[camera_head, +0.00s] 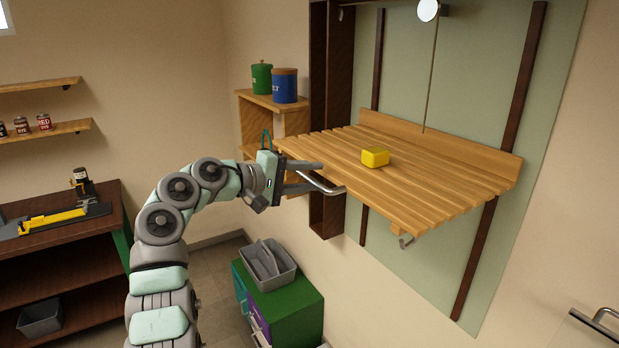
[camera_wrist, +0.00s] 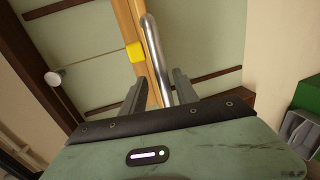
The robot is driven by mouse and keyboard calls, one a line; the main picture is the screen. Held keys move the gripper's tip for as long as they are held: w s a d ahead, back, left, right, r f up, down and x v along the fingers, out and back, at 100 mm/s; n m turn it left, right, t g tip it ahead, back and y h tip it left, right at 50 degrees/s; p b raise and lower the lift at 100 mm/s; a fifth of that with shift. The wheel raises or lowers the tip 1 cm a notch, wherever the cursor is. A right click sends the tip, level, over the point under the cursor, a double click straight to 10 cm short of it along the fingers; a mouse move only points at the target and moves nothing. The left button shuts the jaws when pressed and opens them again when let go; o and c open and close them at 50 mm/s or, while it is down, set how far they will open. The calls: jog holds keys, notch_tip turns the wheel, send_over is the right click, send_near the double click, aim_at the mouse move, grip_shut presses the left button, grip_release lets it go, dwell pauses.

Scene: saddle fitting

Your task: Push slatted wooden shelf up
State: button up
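The slatted wooden shelf (camera_head: 430,190) stands out level from a pale green wall panel between dark vertical rails. A yellow block (camera_head: 375,157) rests on its slats. A metal bar handle (camera_head: 324,184) is at the shelf's front left edge. My gripper (camera_head: 312,178) is at this handle, fingers spread. In the wrist view, the handle (camera_wrist: 153,50) runs into the space between my two separated fingers (camera_wrist: 160,88). Gaps show beside it, and the fingers do not appear closed on it. The shelf edge (camera_wrist: 132,25) and yellow block (camera_wrist: 135,52) also show there.
A thin cord (camera_head: 431,80) runs down to the shelf from above. A small wall shelf (camera_head: 273,102) with green and blue canisters is behind my gripper. A green cabinet (camera_head: 290,308) carrying a grey caddy (camera_head: 266,266) stands below. A dark workbench (camera_head: 65,255) is at left.

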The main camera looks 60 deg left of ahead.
jog(key=shift+s, duration=0.15)
jog(key=b+v, duration=0.3)
jog(key=v, duration=0.7)
jog(key=shift+s, duration=0.25)
jog(key=shift+s+d, duration=0.1)
